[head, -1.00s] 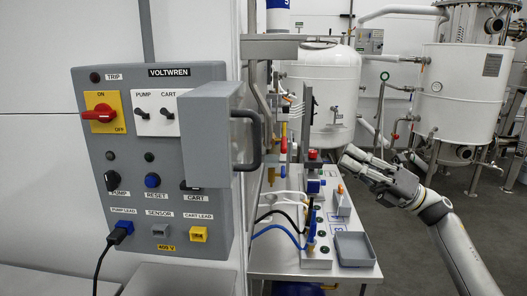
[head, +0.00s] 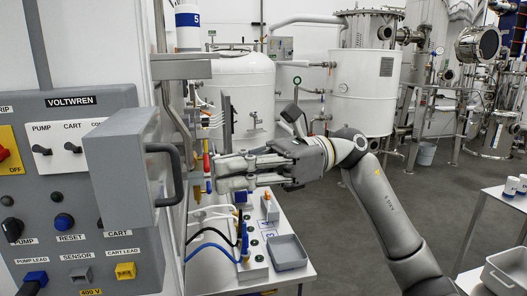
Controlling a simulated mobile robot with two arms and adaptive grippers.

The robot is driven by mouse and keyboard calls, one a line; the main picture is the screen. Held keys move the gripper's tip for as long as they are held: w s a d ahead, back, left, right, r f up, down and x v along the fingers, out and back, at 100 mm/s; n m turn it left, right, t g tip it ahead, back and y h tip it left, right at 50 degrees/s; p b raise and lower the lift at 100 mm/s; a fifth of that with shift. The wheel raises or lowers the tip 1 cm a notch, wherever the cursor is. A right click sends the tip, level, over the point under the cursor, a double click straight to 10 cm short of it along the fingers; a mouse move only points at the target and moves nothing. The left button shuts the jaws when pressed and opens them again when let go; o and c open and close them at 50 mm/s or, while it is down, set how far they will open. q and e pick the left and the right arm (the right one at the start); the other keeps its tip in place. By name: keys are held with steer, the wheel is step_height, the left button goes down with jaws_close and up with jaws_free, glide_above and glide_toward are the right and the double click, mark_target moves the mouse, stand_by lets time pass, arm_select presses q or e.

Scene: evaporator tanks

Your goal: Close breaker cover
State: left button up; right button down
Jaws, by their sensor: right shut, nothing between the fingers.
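The breaker cover (head: 118,165) is a grey box-shaped lid with a dark handle (head: 168,175) on its right side. It stands swung out from the grey VOLTWREN panel (head: 65,250), and the breaker switches (head: 55,148) beside it are exposed. My right gripper (head: 222,174) is to the right of the handle, its fingers pointing left towards it. The fingers are together with nothing between them, and a gap shows between them and the handle. My left gripper is not in view.
A bench (head: 290,276) with cables, small fittings and a grey tray (head: 287,252) lies below my right gripper. A grey bracket (head: 182,66) juts out above the cover. White tanks (head: 245,85) stand behind. Open floor (head: 415,200) lies to the right.

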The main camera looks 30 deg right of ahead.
mark_target(149, 158)
steer(key=a+p, duration=0.1)
steer(key=a, duration=0.3)
steer(key=shift+w+a+p, duration=0.15)
steer(key=shift+a+p, duration=0.05)
steer(key=shift+p, duration=0.2)
steer(key=shift+f, duration=0.1)
